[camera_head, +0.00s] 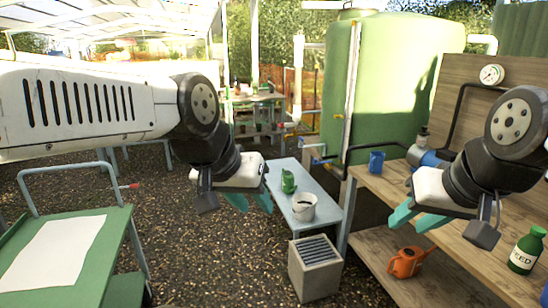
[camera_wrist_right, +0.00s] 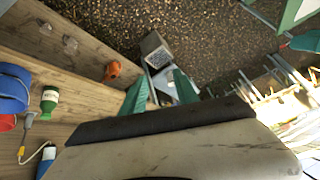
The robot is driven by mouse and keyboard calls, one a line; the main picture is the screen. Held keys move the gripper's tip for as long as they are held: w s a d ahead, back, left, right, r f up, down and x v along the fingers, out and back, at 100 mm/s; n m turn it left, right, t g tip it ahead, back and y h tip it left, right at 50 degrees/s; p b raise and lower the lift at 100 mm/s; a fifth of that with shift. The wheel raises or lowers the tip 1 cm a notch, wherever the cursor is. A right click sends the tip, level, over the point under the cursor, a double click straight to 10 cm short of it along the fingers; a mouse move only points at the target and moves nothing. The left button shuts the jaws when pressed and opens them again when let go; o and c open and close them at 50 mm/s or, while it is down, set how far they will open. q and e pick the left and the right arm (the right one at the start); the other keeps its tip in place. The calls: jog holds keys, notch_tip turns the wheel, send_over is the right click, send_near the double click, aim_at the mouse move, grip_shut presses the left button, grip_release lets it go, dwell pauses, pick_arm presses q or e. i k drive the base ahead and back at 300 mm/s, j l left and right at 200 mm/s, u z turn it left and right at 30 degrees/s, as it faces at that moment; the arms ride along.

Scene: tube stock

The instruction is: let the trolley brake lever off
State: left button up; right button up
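The trolley (camera_head: 118,233) with a green top and a blue-grey push handle (camera_head: 72,166) stands at the left in the head view. A lever with a red tip (camera_head: 130,186) sticks out to the right beside the handle; I take it for the brake lever. My left gripper (camera_head: 250,201) is open and empty, to the right of the lever and well apart from it. My right gripper (camera_head: 418,219) is open and empty, in front of the wooden bench at the right. Its two teal fingers stand apart in the right wrist view (camera_wrist_right: 160,92).
A white sheet (camera_head: 52,255) lies on the trolley. A narrow bench (camera_head: 298,178) holds a white bucket (camera_head: 303,207) and green can (camera_head: 288,181). A grey box (camera_head: 315,270), orange watering can (camera_head: 407,262) and wooden bench (camera_head: 395,190) are at the right. Gravel between is clear.

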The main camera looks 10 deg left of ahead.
aim_at(135, 185)
jog(key=i+j+u, duration=0.25)
jog(key=u, duration=0.2)
jog(key=i+j+u, duration=0.1)
jog(key=i+u, duration=0.8)
jog(key=i+l+u, duration=0.15)
jog(key=i+u, duration=0.15)
jog(key=u, duration=0.15)
jog(key=i+u, duration=0.15)
jog(key=i, duration=0.3)
jog(key=i+l+u, duration=0.2)
jog(key=i+l, duration=0.4)
jog(key=i, duration=0.15)
